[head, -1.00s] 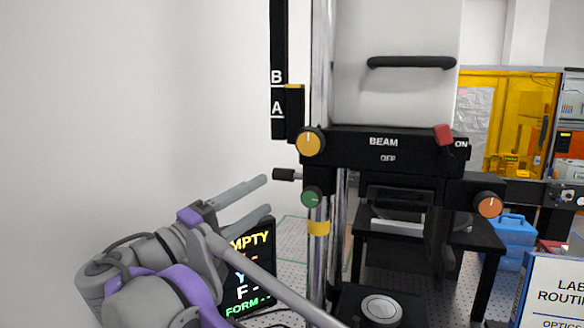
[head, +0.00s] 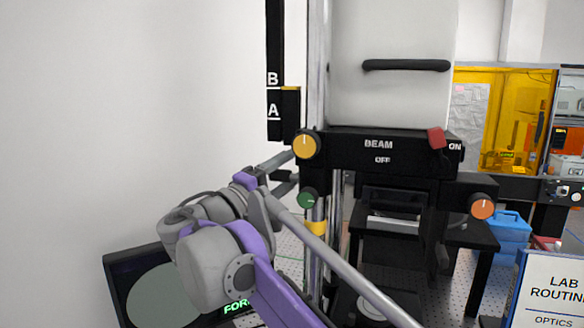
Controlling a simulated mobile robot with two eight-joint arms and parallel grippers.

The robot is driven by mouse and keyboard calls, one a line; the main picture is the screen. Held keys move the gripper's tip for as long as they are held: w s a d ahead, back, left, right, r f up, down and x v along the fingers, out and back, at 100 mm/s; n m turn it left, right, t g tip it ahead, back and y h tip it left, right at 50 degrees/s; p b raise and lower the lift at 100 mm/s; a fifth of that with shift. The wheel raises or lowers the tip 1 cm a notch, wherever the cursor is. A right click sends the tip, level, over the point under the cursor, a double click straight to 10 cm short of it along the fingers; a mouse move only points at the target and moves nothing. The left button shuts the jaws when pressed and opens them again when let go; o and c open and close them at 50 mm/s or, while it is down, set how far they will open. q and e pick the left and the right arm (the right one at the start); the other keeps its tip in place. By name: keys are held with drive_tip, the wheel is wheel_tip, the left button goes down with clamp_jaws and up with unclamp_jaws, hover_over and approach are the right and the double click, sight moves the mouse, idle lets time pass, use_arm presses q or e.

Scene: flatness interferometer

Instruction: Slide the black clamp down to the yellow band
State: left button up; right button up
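A black clamp (head: 283,176), seen as a short dark handle sticking out left of the chrome post, sits just above the green knob (head: 308,200). Its body is mostly hidden by my gripper and the knobs. The yellow band (head: 316,227) is around the post, a short way below the green knob. My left gripper (head: 294,169) is at the clamp, its fingers apart above and below the dark handle. Whether a finger touches the handle is unclear. My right gripper is not in view.
A black BEAM housing (head: 378,154) with a gold knob (head: 305,145) sits above the clamp. A black A/B scale (head: 274,70) stands left of the post. A screen (head: 120,262) lies low behind my arm. A blue box (head: 510,232) and a sign (head: 552,292) are right.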

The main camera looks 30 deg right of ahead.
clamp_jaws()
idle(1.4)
